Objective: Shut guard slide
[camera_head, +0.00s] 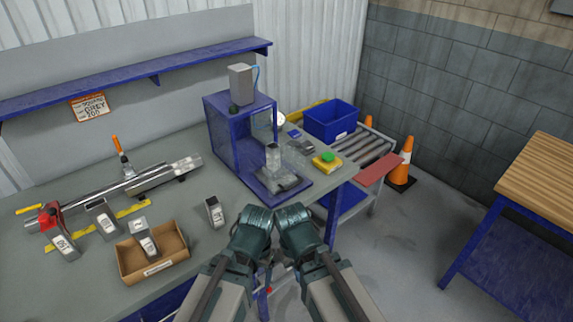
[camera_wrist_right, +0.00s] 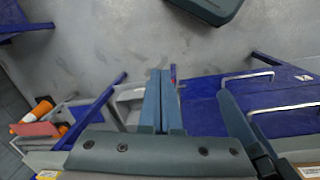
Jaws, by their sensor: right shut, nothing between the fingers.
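A blue press housing (camera_head: 222,135) stands at the right end of the grey bench. A clear panel, which looks like the guard slide (camera_head: 263,124), sits high at its open front, and the space below it is uncovered. A metal fixture (camera_head: 275,180) with an upright block stands on the blue base plate under it. My left gripper (camera_head: 258,218) and right gripper (camera_head: 291,213) are side by side in front of the bench edge, apart from the press. The right gripper's fingers are together and empty in the right wrist view (camera_wrist_right: 161,100). The left gripper's fingertips cannot be made out.
A green button on a yellow box (camera_head: 327,161) sits right of the press. A blue bin (camera_head: 331,118) stands on the roller conveyor (camera_head: 372,150) behind. A cardboard box (camera_head: 152,255), metal parts and a red-ended clamp rail (camera_head: 125,187) occupy the left bench.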

